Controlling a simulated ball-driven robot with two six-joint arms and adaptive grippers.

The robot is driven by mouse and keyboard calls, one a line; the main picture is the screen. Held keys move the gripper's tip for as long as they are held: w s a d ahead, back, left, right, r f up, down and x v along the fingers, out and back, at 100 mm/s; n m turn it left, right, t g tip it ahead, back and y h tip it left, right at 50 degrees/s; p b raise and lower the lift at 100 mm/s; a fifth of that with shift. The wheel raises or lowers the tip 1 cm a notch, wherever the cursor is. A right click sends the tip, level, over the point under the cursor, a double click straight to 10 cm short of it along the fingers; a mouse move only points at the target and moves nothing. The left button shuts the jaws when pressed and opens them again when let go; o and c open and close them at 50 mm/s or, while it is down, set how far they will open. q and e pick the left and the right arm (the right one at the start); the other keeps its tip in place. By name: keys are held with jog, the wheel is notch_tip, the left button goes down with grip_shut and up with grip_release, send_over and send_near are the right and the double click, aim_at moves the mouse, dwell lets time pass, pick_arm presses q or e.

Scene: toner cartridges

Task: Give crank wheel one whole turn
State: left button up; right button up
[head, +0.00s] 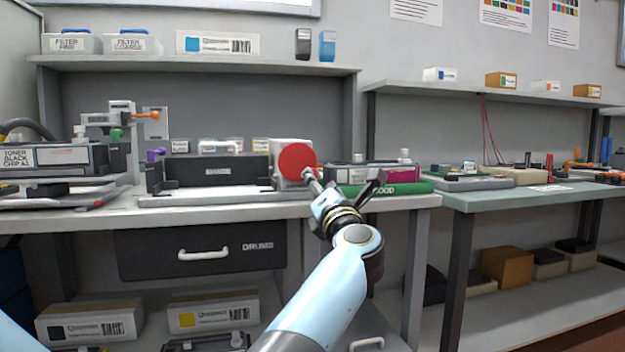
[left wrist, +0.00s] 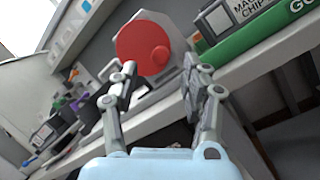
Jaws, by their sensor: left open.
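The crank wheel (head: 297,162) is a red disc on the front of a light grey housing (head: 278,151) at the right end of a bench fixture. In the left wrist view the red wheel (left wrist: 136,42) faces me, with a round red knob (left wrist: 160,54) on its right side. My left gripper (head: 345,188) is in front of the wheel, low and to its right. In the left wrist view its open fingers (left wrist: 158,82) are spread below the wheel and knob, with nothing between them. My right gripper is not in view.
A green bar (head: 385,189) and a magenta-and-black cartridge (head: 375,174) lie right of the wheel. A black cartridge (head: 70,156) and clamp stand at the left. The drawer marked DRUMS (head: 203,250) is below the bench. The green-grey bench (head: 520,195) stands right.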

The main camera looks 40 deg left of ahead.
aim_at(300, 163)
pick_arm(q)
jog(key=x, duration=0.6)
jog(key=shift+f+b, duration=0.1)
jog(key=shift+b, duration=0.25)
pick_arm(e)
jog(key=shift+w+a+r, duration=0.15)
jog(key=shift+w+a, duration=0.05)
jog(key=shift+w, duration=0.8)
pick_arm(q)
grip_shut()
